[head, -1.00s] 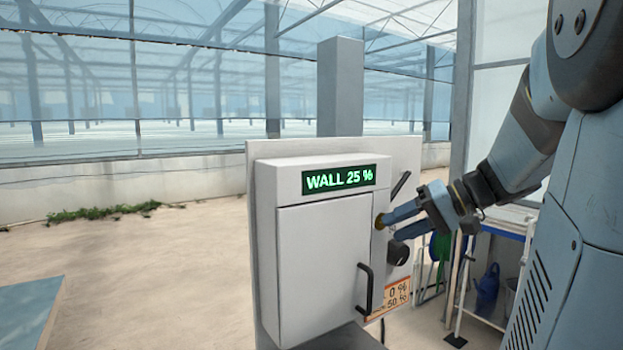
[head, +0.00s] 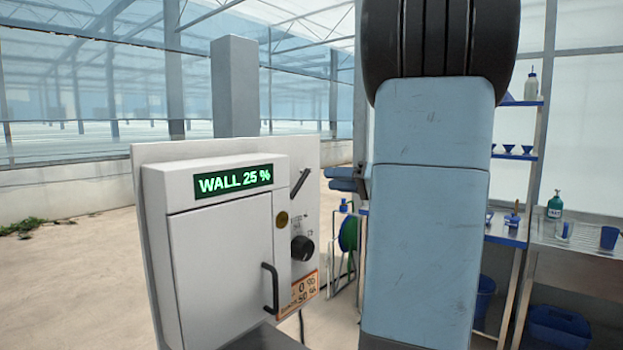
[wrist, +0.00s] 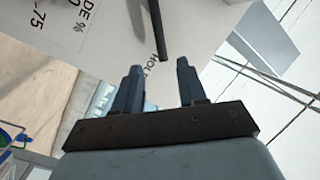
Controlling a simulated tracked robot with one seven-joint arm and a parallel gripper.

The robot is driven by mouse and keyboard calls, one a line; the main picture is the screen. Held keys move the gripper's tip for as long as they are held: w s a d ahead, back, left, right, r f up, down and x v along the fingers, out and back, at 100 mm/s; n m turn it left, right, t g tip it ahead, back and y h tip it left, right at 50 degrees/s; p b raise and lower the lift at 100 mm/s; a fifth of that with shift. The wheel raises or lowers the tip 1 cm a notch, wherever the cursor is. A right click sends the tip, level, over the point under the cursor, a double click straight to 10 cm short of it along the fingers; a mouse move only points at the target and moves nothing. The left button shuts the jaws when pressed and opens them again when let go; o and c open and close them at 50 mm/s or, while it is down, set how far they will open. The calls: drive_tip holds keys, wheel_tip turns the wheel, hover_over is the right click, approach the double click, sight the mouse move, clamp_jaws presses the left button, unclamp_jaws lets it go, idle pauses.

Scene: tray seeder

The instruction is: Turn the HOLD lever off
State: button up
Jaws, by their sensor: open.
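The HOLD lever (head: 300,183) is a thin black bar on the upper right of the control box panel, tilted up to the right. In the wrist view the lever (wrist: 157,30) points down from the top edge, with HOLD lettering beside its end. My gripper (wrist: 158,66) is open and empty, its two fingertips apart just short of the lever's end.
The grey control box (head: 222,245) shows WALL 25 % on its display (head: 233,182). Below the lever are a brassy round button (head: 282,219), a black knob (head: 302,248) and an orange label (head: 304,289). Shelves and a bench (head: 580,243) with bottles stand at the right.

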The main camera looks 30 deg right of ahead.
drive_tip(key=x, duration=0.7)
drive_tip(key=shift+w+a, duration=0.2)
drive_tip(key=shift+w, duration=0.05)
drive_tip(key=shift+c, duration=0.2)
clamp_jaws()
